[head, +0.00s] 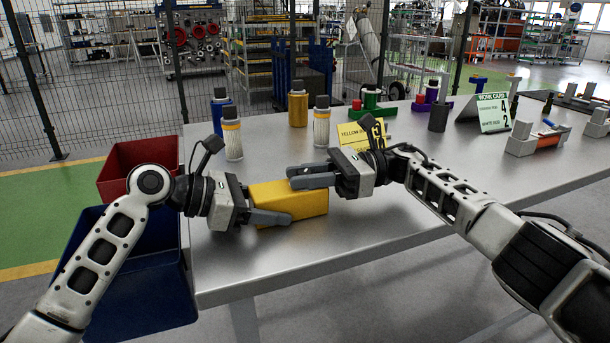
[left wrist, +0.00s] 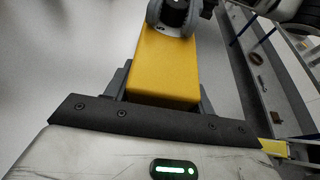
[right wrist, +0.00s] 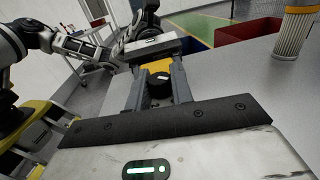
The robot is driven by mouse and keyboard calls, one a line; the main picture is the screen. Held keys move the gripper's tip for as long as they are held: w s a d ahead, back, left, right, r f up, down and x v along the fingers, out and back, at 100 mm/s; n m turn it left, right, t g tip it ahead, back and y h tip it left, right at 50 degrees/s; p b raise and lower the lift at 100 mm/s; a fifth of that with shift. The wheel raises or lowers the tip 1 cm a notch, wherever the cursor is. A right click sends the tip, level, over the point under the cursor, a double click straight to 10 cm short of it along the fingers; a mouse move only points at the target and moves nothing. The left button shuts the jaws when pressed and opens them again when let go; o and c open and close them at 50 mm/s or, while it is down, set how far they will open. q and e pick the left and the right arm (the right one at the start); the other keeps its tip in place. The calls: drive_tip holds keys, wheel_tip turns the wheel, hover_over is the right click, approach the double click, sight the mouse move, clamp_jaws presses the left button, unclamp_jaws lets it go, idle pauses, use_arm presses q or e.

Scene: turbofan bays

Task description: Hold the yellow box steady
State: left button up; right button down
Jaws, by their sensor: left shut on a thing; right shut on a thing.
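The yellow box (head: 305,203) lies level near the front left of the grey table. My left gripper (head: 272,210) is shut on its left end; the left wrist view shows the box (left wrist: 166,62) between both fingers. My right gripper (head: 297,178) is at the upper right of the box. In the right wrist view its fingers close around a dark round cap (right wrist: 158,88), with the yellow box (right wrist: 159,67) right beyond it. That cap seems to sit on the box; the right gripper hides it in the head view. The box's underside is hidden.
Behind the box on the table (head: 240,270) are white bottles (head: 232,139), a gold canister (head: 298,108) and a yellow sign (head: 352,135). A work card (head: 492,112) stands at the right. Red (head: 130,160) and blue (head: 140,290) bins are left of the table. The table's front right is clear.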

sight(305, 172)
idle(0.4)
drive_tip(key=c, duration=1.3)
unclamp_jaws()
drive_tip(key=shift+o, duration=0.2)
drive_tip(key=shift+r, duration=0.1)
wheel_tip(305, 172, up, 10)
